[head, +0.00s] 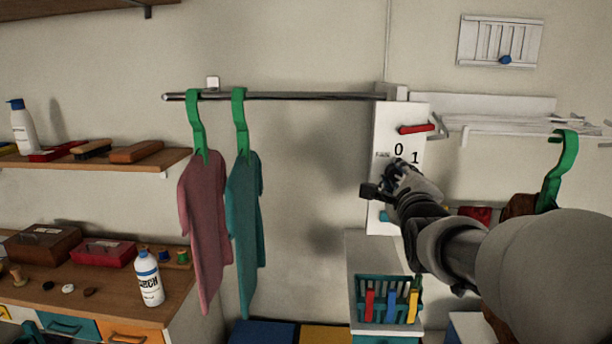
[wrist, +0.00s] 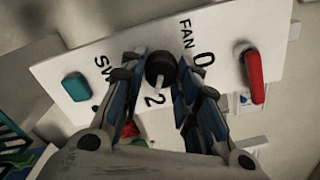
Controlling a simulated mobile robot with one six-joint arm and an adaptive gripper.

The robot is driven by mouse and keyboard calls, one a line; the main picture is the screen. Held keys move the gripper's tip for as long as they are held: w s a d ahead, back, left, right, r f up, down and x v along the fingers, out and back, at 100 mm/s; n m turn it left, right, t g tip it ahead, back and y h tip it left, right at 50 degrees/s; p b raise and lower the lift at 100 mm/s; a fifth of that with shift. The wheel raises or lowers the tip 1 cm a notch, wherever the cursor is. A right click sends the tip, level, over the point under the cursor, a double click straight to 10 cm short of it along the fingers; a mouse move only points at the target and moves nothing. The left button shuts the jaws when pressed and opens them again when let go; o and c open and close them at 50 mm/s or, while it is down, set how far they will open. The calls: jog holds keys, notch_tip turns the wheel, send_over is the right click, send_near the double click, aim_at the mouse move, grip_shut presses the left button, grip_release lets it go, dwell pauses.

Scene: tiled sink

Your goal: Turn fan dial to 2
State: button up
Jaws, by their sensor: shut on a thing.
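The fan dial (wrist: 160,68) is a small round black knob on a white panel (head: 386,122), with FAN, 0 and 2 printed around it in the wrist view. A pale mark on the knob appears to point toward the 2, though it is small and blurred. The 1 is readable in the head view but hidden behind a finger in the wrist view. My gripper (wrist: 158,82) is shut on the dial, one blue-and-grey finger on each side. In the head view my gripper (head: 384,182) and arm hide the dial.
A red lever (head: 415,128) sits above the dial on the panel, and a teal switch (wrist: 76,86) sits below. A rail (head: 290,96) with two hanging shirts is at left. A green hanger (head: 562,165) hangs at right. A basket of colored pegs (head: 362,284) stands below.

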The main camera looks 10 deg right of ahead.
jog(key=shift+r, duration=0.1)
dwell(0.4)
jog(key=o, duration=1.1)
jog(key=shift+c, duration=0.2)
jog(key=v, duration=1.2)
